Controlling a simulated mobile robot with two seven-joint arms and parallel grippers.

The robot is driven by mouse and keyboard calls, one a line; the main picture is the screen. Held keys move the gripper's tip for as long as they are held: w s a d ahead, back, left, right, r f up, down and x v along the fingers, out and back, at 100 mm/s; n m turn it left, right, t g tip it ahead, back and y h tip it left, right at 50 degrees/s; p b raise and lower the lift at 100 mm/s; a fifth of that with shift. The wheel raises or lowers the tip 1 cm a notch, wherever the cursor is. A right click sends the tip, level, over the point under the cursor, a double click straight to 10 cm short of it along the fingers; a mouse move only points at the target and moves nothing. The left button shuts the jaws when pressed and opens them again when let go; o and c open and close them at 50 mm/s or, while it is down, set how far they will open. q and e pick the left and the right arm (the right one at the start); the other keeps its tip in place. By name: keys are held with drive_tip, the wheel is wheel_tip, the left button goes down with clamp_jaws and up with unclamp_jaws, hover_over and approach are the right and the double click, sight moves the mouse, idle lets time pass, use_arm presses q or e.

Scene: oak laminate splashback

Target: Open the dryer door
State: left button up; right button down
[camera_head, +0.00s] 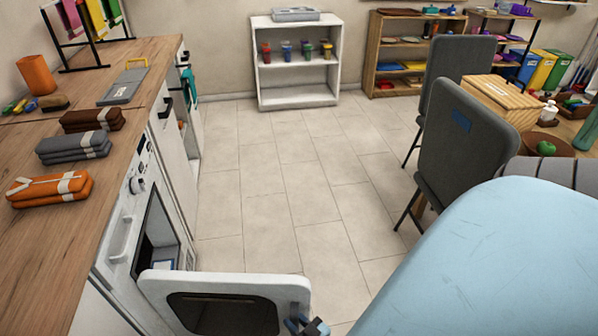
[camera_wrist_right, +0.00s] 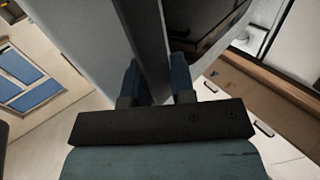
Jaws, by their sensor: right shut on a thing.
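The dryer (camera_head: 112,262) is a white appliance under the wooden counter, at the lower left of the head view. Its white door (camera_head: 290,287) with a dark window stands swung wide out from the dark opening (camera_head: 158,225). My right gripper (camera_head: 308,325) is at the door's free edge, low in the head view and partly cut off by the frame. In the right wrist view the two blue fingers (camera_wrist_right: 156,80) are on either side of the door edge (camera_wrist_right: 152,45), shut on it. My left gripper is not in view.
The wooden counter (camera_head: 40,245) carries folded orange (camera_head: 48,188), grey and brown cloth bundles. The tiled floor (camera_head: 290,190) beyond the door is clear. Grey chairs (camera_head: 462,140) stand at the right. A white shelf (camera_head: 297,75) with several cups stands at the back wall.

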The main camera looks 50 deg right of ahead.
drive_tip(key=shift+s+a, duration=0.45)
drive_tip(key=shift+a, duration=0.35)
drive_tip(key=c, duration=0.9)
unclamp_jaws()
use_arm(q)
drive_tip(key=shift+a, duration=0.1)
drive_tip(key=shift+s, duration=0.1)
use_arm(e)
drive_tip(key=shift+s, duration=0.2)
